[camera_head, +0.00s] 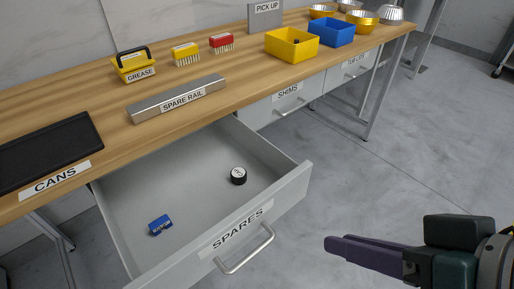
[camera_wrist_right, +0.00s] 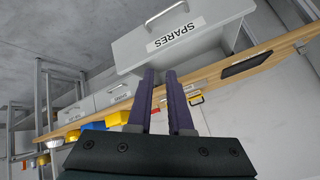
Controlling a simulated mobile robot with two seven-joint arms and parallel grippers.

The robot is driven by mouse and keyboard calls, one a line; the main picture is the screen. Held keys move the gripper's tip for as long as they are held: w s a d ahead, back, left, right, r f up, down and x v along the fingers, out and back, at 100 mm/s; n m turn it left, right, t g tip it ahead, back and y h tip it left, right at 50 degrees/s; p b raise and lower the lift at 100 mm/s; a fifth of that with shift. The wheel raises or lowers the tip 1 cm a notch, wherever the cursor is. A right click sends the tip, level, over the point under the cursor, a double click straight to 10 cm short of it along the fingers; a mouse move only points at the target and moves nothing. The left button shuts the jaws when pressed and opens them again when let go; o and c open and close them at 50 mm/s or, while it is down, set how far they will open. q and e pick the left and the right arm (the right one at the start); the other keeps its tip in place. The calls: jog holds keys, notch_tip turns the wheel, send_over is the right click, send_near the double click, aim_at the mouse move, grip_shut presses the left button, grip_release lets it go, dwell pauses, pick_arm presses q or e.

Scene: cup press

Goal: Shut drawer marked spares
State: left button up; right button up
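The grey drawer marked SPARES (camera_head: 236,233) stands pulled well out from under the wooden bench. Its front carries a bar handle (camera_head: 246,252). My left gripper is in neither view.
The bench top (camera_head: 200,110) holds a SPARE RAIL bar (camera_head: 178,98), a black CANS mat (camera_head: 45,150), bins and metal bowls. The SHIMS drawer (camera_head: 288,98) beside SPARES looks closed. Bench legs (camera_head: 384,90) stand at right. The floor right of the drawer is clear.

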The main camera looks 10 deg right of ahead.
jog(key=f+b, duration=0.2)
jog(key=f, duration=0.1)
jog(key=w+f+m+t+y+b, duration=0.1)
jog(key=f+b, duration=0.1)
jog(key=f, duration=0.1)
jog(key=w+a+f+m+y+b, duration=0.1)
jog(key=f+b, duration=0.2)
jog(key=shift+f+t, duration=0.3)
jog(key=shift+t, duration=0.1)
grip_shut()
jog(key=m+t+y+b, duration=0.3)
jog(key=m+t+b, duration=0.45)
jog(key=b, duration=1.05)
send_near(276, 207)
pick_arm(q)
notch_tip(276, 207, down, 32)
jog(key=b, duration=0.3)
jog(key=shift+b, duration=0.35)
pick_arm(e)
jog(key=shift+m+g, duration=0.85)
jog(key=x, duration=0.4)
jog(key=r+x, duration=0.1)
jog(key=x, duration=0.1)
jog(key=shift+w+r, duration=0.1)
jog(key=shift+w, duration=0.4)
